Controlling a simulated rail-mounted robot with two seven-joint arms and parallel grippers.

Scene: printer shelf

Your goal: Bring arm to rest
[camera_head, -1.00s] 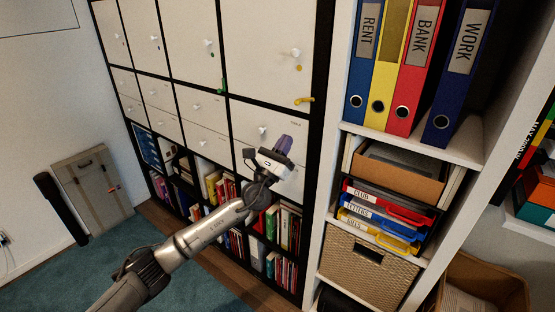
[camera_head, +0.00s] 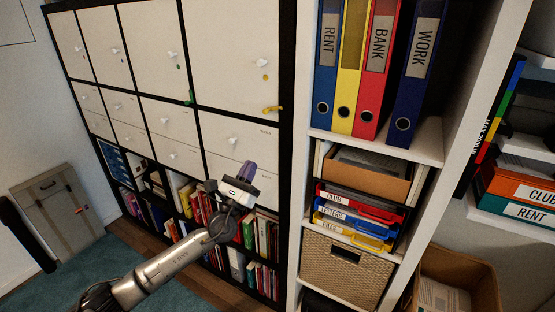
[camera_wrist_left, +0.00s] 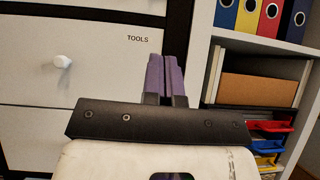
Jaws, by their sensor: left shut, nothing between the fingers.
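My left gripper (camera_head: 247,172) is in front of the white drawer and cupboard unit (camera_head: 160,110), apart from it as far as I can see. Its purple fingers are together with nothing between them. In the left wrist view the same shut fingers (camera_wrist_left: 166,78) point up past a white drawer labelled TOOLS (camera_wrist_left: 105,60). The left arm reaches in from the bottom left of the head view. My right gripper is not in view.
The white shelf at right holds binders (camera_head: 377,65), a cardboard box (camera_head: 370,175), coloured trays (camera_head: 355,215) and a wicker basket (camera_head: 345,268). Books (camera_head: 200,205) fill the low cubbies. A cardboard bin (camera_head: 445,285) stands at lower right.

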